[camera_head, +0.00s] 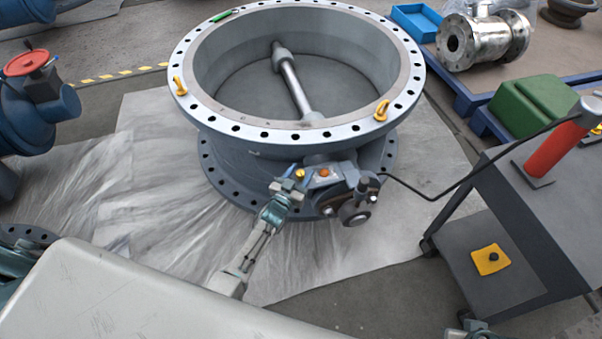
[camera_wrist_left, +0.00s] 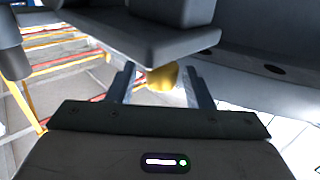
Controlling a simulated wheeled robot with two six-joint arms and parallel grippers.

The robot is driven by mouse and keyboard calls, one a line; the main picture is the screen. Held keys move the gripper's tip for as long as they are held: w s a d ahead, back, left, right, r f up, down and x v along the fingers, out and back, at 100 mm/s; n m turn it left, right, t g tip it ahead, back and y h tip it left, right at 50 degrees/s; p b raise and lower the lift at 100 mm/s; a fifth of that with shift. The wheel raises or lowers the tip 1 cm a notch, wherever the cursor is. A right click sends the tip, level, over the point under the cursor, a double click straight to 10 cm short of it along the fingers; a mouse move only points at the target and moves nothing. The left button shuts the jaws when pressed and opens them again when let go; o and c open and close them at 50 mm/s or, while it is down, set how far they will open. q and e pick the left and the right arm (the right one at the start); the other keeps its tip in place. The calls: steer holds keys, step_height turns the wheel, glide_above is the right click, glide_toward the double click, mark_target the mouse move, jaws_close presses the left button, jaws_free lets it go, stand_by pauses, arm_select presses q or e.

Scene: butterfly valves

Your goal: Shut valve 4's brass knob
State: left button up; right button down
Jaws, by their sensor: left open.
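My left gripper (camera_head: 288,186) is at the actuator's left end, close to the knob. In the left wrist view its fingers (camera_wrist_left: 160,86) are apart, with the knob seen between them. Contact cannot be told.
An orange button-like part (camera_head: 323,172) sits right beside the knob. A black cable (camera_head: 440,197) runs from the actuator to a red cylinder (camera_head: 552,150) on a dark cart (camera_head: 500,220) at right. A blue valve with a red cap (camera_head: 30,64) stands at left. Grey sheeting covers the floor.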

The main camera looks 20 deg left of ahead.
arm_select(q)
steer(key=s+a+p, duration=0.1)
steer(key=s, duration=0.9)
steer(key=shift+s+a, duration=0.25)
steer(key=shift+a, duration=0.1)
arm_select(e)
steer(key=x, duration=0.4)
steer(key=shift+s+f, duration=0.15)
steer(key=shift+f, duration=0.1)
